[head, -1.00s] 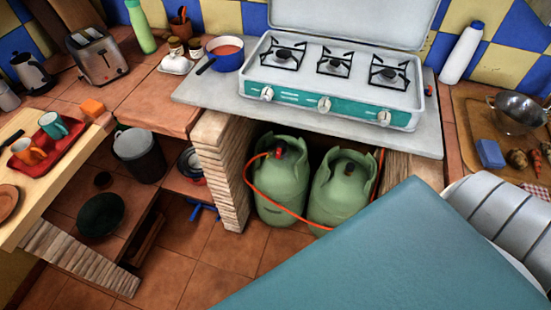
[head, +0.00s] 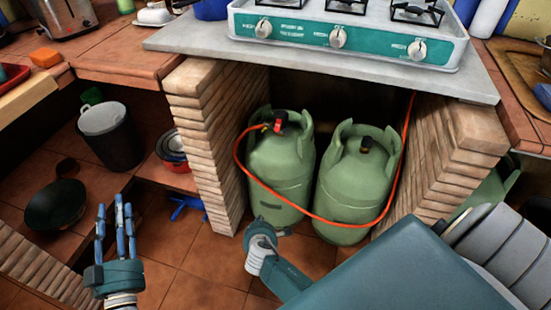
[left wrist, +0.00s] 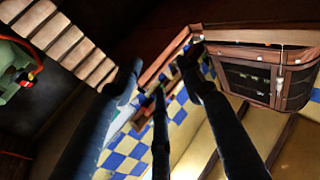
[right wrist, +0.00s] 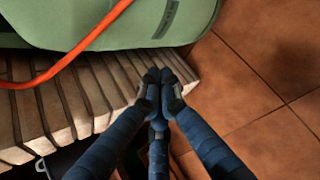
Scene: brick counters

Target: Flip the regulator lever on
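The regulator with its red lever (head: 279,122) sits on top of the left green gas bottle (head: 283,168) under the counter. An orange hose (head: 300,208) runs from it around the bottles. A red part on a green bottle shows at the left edge of the left wrist view (left wrist: 36,74). My left gripper (head: 115,212) is open and empty, fingers upward, left of the brick pillar and apart from the bottle. My right gripper (right wrist: 160,84) has its fingertips together with nothing seen between them; in the head view its fingers are hidden.
A second green bottle (head: 357,180) stands to the right. Brick pillars flank the bottles, left (head: 209,140) and right (head: 445,150). The counter slab (head: 300,63) with the stove (head: 345,38) hangs above.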

